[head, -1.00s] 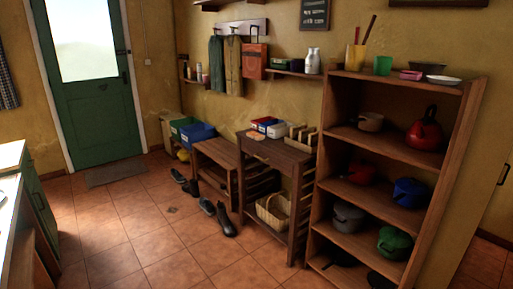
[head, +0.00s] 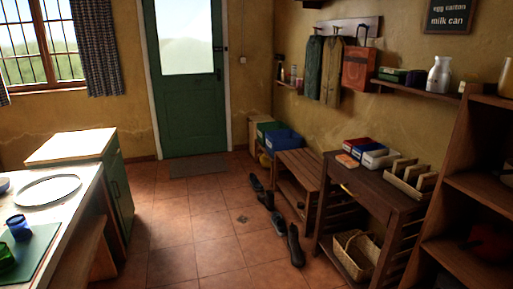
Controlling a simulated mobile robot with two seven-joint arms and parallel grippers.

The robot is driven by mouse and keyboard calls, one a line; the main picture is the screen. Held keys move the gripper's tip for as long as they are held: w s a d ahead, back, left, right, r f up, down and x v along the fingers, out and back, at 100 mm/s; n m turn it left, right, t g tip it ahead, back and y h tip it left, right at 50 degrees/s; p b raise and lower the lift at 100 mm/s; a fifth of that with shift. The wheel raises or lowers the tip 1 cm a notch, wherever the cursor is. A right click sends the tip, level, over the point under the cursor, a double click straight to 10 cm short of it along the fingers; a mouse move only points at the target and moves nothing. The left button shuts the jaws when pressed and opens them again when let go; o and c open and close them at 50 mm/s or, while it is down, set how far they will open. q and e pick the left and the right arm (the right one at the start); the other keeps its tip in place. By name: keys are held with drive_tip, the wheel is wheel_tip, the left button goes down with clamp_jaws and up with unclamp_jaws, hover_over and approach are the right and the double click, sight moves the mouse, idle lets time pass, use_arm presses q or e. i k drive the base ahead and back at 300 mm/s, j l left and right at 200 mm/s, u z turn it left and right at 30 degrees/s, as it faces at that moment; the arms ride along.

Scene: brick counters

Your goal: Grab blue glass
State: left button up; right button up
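A blue glass (head: 18,228) stands on the counter (head: 62,218) at the left edge of the head view. It appears to be on or at the edge of a green mat (head: 38,250). A green glass (head: 6,258) is just in front of it, cut off by the picture's left edge. Neither of my grippers is in view.
A round plate (head: 48,190) lies behind the glasses, with part of a blue dish (head: 3,185) beside it. A green cabinet (head: 118,190) adjoins the counter. The tiled floor (head: 195,240) is clear in the middle. Shoes (head: 295,245), a bench and shelves line the right.

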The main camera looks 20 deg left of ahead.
sight(18, 223)
drive_tip(key=i+u, duration=1.3)
drive_tip(key=i+l+u, duration=0.1)
drive_tip(key=i+u, duration=0.65)
drive_tip(key=u, duration=0.15)
drive_tip(key=i+l+u, duration=0.25)
drive_tip(key=u, duration=0.25)
drive_tip(key=i, duration=0.05)
